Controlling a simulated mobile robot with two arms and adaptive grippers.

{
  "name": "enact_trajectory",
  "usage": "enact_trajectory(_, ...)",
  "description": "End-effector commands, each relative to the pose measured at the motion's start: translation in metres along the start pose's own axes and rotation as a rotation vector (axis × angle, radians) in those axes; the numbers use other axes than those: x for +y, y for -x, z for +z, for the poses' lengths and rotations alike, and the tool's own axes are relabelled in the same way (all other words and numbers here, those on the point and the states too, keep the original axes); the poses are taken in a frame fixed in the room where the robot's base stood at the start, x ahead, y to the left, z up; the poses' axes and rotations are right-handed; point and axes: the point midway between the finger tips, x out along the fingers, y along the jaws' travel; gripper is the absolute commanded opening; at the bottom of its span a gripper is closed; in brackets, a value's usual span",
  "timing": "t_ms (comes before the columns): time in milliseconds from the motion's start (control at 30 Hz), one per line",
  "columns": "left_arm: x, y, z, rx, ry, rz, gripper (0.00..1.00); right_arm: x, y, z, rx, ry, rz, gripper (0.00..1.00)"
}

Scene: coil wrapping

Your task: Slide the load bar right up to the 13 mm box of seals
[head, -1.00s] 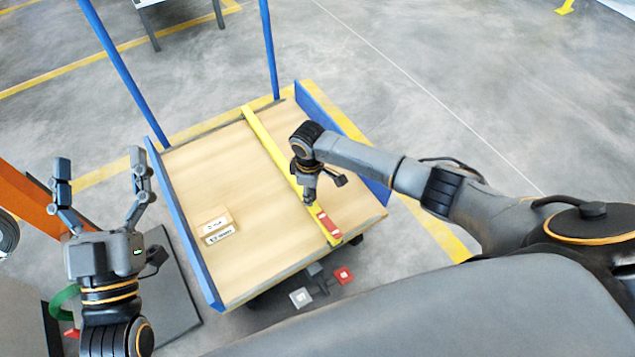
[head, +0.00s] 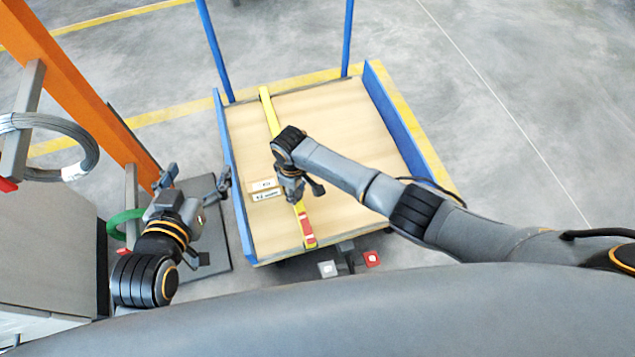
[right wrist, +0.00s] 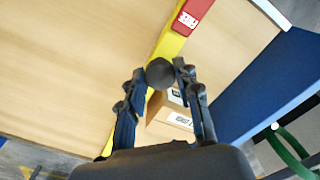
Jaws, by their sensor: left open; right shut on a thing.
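The yellow load bar (head: 270,112) lies lengthwise across the wooden cart deck, with a red label near its front end. The box of seals (head: 263,185), small and cardboard with white labels, sits just left of the bar; its size marking is too small to read. My right gripper (head: 293,194) is shut on the bar's dark knob, also seen between its fingers in the right wrist view (right wrist: 160,73). There the box (right wrist: 170,124) lies close beside the bar (right wrist: 170,45); a finger hides part of the edge, so I cannot tell if they touch. My left gripper (head: 196,180) is open and empty, left of the cart.
The cart deck (head: 345,120) has blue side rails (head: 397,125) and two blue posts at the back. An orange post (head: 80,85) with grey and green coils (head: 125,222) stands at left. Red and grey pedals (head: 371,259) show at the cart's front. The deck's right side is clear.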

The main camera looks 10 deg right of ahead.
Motion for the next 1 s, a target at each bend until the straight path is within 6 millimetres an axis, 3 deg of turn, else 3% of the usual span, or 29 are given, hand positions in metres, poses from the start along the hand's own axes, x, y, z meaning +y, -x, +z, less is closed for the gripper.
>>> enact_trajectory(200,0.001,-0.001,-0.003,0.018,0.000,0.001,0.84,-0.019,0.000,-0.018,0.001,0.000,-0.003,0.00)
enact_trajectory(667,0.001,-0.001,-0.004,0.024,0.000,0.001,0.84,-0.022,0.000,-0.022,0.001,0.000,-0.003,0.00)
enact_trajectory(700,0.001,-0.001,-0.004,0.024,0.000,0.001,0.84,-0.022,-0.001,-0.022,0.001,0.000,-0.003,0.39)
enact_trajectory(767,0.001,-0.001,-0.005,0.024,0.000,0.001,0.84,-0.022,0.000,-0.022,0.001,0.000,-0.003,0.51)
enact_trajectory(800,0.001,-0.001,-0.005,0.025,0.000,0.001,0.84,-0.022,0.000,-0.022,0.001,0.000,-0.002,0.55)
enact_trajectory(1000,0.001,-0.001,-0.005,0.025,0.000,0.002,0.84,-0.021,0.000,-0.021,0.000,0.000,-0.001,0.55)
